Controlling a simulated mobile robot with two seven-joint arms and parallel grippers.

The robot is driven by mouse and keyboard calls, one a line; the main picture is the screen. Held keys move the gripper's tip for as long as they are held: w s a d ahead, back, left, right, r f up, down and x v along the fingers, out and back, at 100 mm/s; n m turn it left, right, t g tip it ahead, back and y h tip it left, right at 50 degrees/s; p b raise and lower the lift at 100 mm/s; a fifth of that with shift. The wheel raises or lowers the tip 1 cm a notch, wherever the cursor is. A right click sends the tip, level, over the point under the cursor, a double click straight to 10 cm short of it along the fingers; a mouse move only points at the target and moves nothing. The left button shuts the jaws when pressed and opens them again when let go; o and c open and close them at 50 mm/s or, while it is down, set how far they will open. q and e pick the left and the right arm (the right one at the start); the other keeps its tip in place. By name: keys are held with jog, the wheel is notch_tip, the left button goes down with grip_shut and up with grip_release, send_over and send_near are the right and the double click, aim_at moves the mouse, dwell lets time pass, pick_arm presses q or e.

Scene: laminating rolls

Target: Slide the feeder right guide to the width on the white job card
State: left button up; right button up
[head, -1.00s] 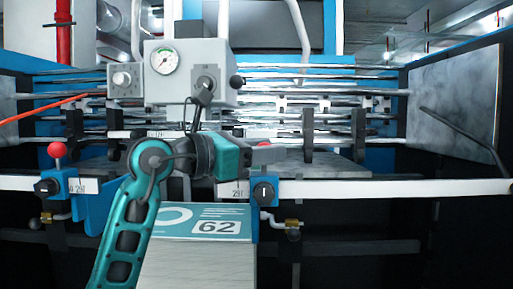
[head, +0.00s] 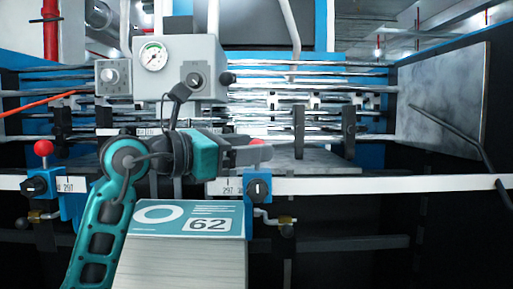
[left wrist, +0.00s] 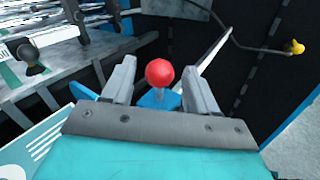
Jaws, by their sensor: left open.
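The feeder right guide is a blue block with a black knob (head: 258,188) on the white rail, beside a plate reading 297. Its red ball (left wrist: 159,72) stands between the fingers of my left gripper (left wrist: 158,66) in the left wrist view, with gaps visible on both sides. In the head view my left gripper (head: 262,152) is just above this guide and hides most of the ball. The left guide (head: 42,183) has a red ball and a 297 plate. I cannot make out a white job card. My right gripper is out of view.
A stack of sheets (head: 180,262) with a teal-and-white top marked 62 lies below my left arm. A grey box with a gauge (head: 180,68) stands behind it. The white rail (head: 380,184) is clear right of the guide. A dark bent bar (head: 450,128) crosses the right side.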

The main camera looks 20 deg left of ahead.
pick_arm(q)
jog(key=v, duration=1)
jog(key=shift+s+a+b, duration=0.25)
jog(key=shift+s+b, duration=0.05)
jog(key=shift+b, duration=0.05)
